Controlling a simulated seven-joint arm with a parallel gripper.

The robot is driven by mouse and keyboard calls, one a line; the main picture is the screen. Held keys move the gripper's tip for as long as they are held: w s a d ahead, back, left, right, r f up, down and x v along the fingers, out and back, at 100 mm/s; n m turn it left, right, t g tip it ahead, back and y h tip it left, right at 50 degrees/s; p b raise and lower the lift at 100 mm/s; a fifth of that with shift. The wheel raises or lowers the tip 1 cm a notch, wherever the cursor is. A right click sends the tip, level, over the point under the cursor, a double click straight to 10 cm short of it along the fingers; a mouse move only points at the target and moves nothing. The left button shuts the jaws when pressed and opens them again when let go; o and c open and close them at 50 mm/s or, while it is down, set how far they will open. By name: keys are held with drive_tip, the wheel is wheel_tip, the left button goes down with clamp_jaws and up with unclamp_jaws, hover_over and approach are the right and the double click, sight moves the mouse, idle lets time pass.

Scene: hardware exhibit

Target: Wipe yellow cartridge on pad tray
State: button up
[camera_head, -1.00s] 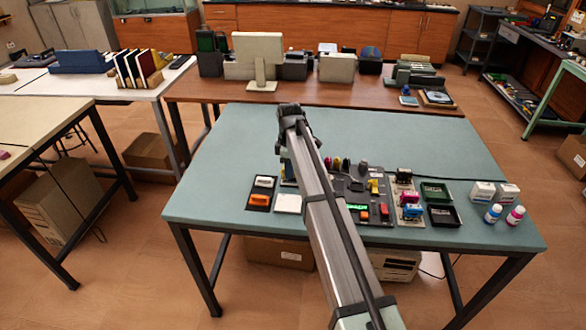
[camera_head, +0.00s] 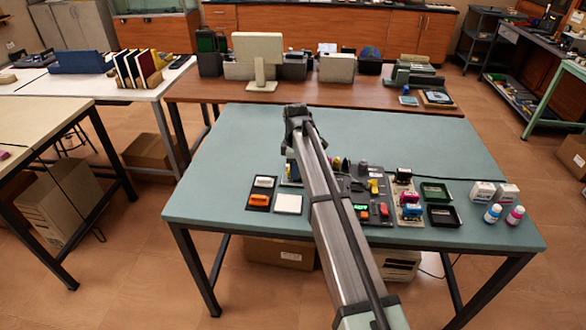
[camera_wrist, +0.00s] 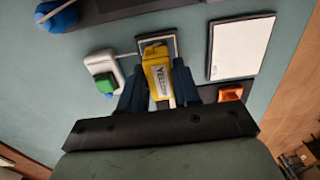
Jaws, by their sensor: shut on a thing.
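My gripper (camera_wrist: 159,80) is shut on the yellow cartridge (camera_wrist: 158,72), which carries a "YELLOW" label and sits between the two dark fingers in the wrist view. Beyond the cartridge's far end is a small dark-rimmed tray with a pale inside (camera_wrist: 172,43). The cartridge overlaps it in the picture; I cannot tell whether they touch. I cannot tell for sure that this is the pad tray. In the head view my arm reaches over the green table, and its links hide the gripper's fingertips and the held cartridge.
In the wrist view, a white item with a green block (camera_wrist: 104,84) lies left, a dark-framed white panel (camera_wrist: 238,50) and an orange block (camera_wrist: 230,94) right. The green table's left part (camera_head: 215,160) is clear.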

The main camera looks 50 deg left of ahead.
idle(0.4)
drive_tip(key=shift+s+a, duration=0.7)
drive_tip(key=shift+s, duration=0.05)
drive_tip(key=shift+w, duration=0.1)
drive_tip(key=shift+w+d, duration=0.65)
drive_tip(key=shift+d, duration=0.1)
drive_tip(key=shift+s+a, duration=0.1)
drive_tip(key=shift+a, duration=0.05)
drive_tip(key=shift+s+a+f, duration=0.1)
drive_tip(key=shift+s+a, duration=0.5)
drive_tip(key=shift+s, duration=0.05)
idle(0.4)
